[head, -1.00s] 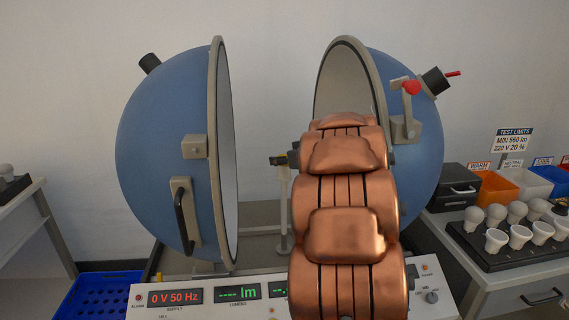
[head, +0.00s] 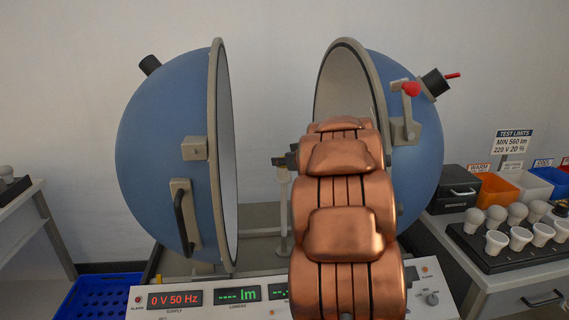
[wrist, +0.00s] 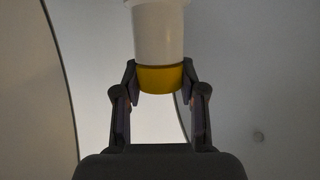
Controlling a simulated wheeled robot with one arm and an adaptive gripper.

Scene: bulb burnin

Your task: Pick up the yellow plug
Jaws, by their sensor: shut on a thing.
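The yellow plug (wrist: 160,78) is a short yellow cylinder at the lower end of a white cylindrical part (wrist: 158,30) in the wrist view. My gripper (wrist: 160,82) has a dark finger on each side of the yellow plug and is shut on it. The top of the white part is cut off by the frame. In the head view, my copper arm covers most of the gripper, and the plug cannot be made out. A small dark piece shows left of the arm, above a pale post (head: 283,215).
The open blue sphere's left half (head: 165,155) and right half (head: 415,150) stand either side of my arm. A control panel (head: 195,298) is in front. At right are a tray of bulbs (head: 480,255), an orange bin (head: 497,190) and a black box (head: 455,186).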

